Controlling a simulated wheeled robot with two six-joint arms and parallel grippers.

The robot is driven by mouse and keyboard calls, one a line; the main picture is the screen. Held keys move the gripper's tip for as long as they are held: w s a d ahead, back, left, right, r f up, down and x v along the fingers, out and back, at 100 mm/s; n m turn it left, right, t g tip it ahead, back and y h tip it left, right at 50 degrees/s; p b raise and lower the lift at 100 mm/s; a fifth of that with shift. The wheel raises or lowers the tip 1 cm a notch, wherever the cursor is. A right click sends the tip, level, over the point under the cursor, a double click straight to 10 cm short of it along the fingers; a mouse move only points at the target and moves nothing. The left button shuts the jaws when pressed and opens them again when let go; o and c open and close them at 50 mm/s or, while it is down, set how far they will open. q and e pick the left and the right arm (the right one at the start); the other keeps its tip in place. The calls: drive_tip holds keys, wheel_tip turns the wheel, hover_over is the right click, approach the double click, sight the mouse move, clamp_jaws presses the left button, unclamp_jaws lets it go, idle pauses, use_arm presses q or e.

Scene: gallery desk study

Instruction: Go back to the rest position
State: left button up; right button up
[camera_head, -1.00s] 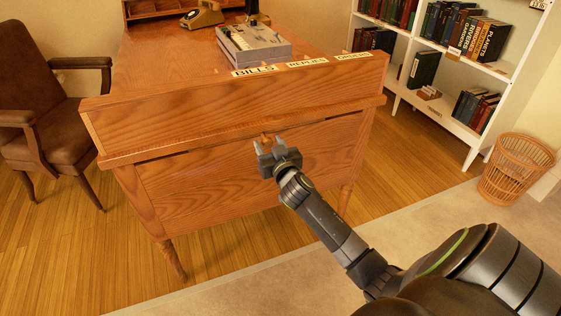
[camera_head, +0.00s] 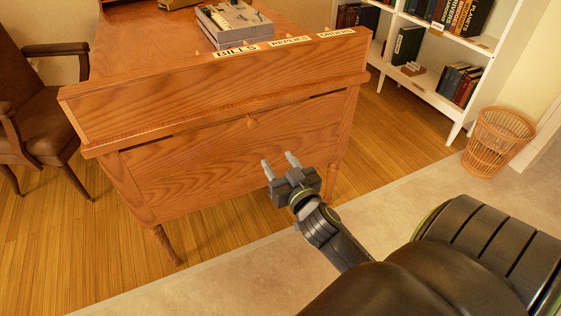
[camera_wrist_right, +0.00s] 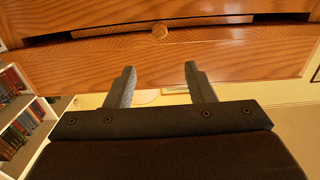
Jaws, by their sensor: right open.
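My right gripper (camera_head: 279,166) is open and empty in front of the wooden desk (camera_head: 190,185). Its two fingers are spread apart, with nothing between them. My left gripper is not in view.
A brown armchair (camera_head: 38,120) stands left of the desk. A wicker basket (camera_head: 496,142) and a white bookshelf (camera_head: 432,82) are at the right. A grey machine (camera_head: 234,24) sits on the desk, behind labels including BILLS (camera_head: 236,51). Pale carpet (camera_head: 225,265) lies in front.

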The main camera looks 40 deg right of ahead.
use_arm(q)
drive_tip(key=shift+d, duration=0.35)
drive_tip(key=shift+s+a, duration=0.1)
use_arm(e)
drive_tip(key=shift+f, duration=0.1)
